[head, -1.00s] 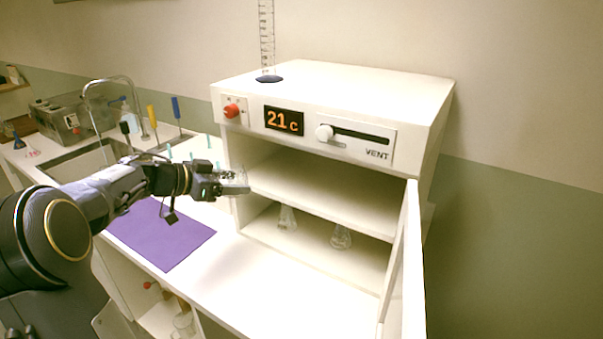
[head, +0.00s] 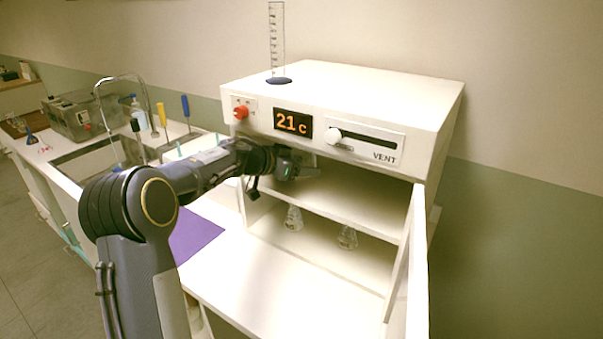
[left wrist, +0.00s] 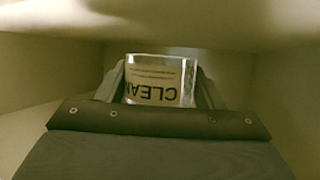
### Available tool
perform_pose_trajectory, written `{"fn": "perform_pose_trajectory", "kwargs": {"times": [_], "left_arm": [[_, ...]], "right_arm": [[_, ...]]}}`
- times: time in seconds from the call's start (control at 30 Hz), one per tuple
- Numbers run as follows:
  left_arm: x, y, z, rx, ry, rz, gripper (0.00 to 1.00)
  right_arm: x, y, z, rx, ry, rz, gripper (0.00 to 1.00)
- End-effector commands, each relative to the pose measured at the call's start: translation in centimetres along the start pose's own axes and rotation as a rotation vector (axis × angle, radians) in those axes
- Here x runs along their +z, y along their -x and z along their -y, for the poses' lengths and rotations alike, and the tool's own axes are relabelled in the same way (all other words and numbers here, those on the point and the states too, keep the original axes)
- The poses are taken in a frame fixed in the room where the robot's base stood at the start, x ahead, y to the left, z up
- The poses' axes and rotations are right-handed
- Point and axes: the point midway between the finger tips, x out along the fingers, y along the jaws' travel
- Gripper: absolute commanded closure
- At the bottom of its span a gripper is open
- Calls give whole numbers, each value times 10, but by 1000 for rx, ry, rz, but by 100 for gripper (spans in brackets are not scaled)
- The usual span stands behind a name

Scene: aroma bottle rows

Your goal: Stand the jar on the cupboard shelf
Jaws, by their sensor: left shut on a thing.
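The jar (left wrist: 160,82) is clear glass with a pale label; the label's word CLEAN shows upside down in the left wrist view. My left gripper (left wrist: 162,88) is shut on it, one finger on each side. In the head view my left gripper (head: 300,172) reaches into the upper compartment of the open white cupboard (head: 390,90). The jar is hard to make out there. The cupboard shelf (head: 350,205) lies below the gripper; I cannot tell whether the jar touches it. My right gripper is not in view.
The cupboard door (head: 417,265) stands open at the right. A measuring cylinder (head: 277,45) stands on the cupboard top. A purple mat (head: 196,236) lies on the counter. The shelf's right part looks clear.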

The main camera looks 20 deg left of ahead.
Motion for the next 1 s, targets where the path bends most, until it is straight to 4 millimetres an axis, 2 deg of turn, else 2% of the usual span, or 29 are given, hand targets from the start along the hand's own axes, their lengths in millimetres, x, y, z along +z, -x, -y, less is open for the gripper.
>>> {"fn": "perform_pose_trajectory", "kwargs": {"times": [0.03,0.13,0.53,0.57,0.7,1.0], "left_arm": [[12,-4,0,1,6,3,63],[22,-8,1,0,5,1,63],[25,-10,0,1,1,2,63],[25,-10,0,1,1,2,35],[25,-10,0,1,1,1,17],[24,-9,0,0,1,0,17]], "right_arm": [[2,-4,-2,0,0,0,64],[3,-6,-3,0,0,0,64],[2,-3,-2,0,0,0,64],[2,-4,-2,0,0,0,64],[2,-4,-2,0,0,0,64],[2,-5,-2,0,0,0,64]]}}
